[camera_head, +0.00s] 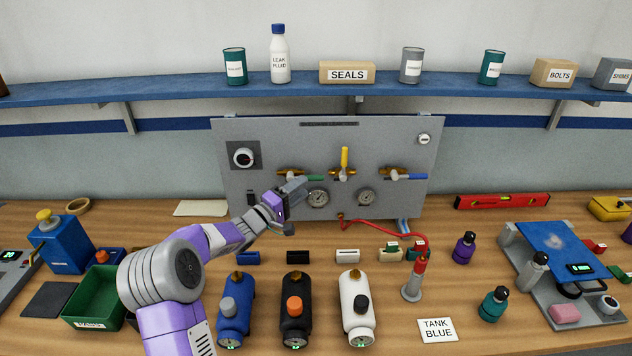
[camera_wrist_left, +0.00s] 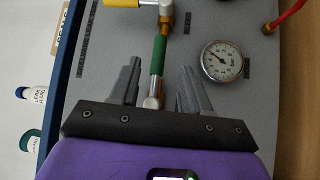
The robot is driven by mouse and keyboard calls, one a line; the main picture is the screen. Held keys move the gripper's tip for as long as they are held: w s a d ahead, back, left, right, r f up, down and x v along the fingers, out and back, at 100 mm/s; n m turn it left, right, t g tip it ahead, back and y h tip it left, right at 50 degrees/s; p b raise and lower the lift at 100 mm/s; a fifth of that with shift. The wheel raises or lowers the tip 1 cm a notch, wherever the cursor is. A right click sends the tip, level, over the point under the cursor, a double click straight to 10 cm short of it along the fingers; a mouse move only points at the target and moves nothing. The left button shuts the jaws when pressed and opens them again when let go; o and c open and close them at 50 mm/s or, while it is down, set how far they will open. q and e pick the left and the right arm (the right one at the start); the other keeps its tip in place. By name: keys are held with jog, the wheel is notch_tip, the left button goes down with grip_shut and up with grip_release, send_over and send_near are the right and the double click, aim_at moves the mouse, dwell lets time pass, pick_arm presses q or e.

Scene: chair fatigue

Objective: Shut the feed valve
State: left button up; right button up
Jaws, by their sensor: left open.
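A grey panel (camera_head: 400,145) stands at the back of the bench with three lever valves. The left valve has a green handle (camera_head: 315,178) pointing right. The middle valve has a yellow handle (camera_head: 344,157) pointing up, and the right one a blue handle (camera_head: 416,177) pointing right. My left gripper (camera_head: 296,187) is open at the green-handled valve. In the left wrist view the green handle (camera_wrist_left: 159,55) shows between the spread fingers (camera_wrist_left: 157,82), with gaps on both sides. My right gripper is out of view.
Two gauges (camera_head: 318,198) (camera_head: 367,197) sit below the valves; the left one is close to my gripper. Bottles and blocks stand in front. A shelf (camera_head: 180,92) hangs above.

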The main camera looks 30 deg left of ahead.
aim_at(314, 178)
pick_arm(q)
jog(key=shift+x, duration=3.15)
grip_shut()
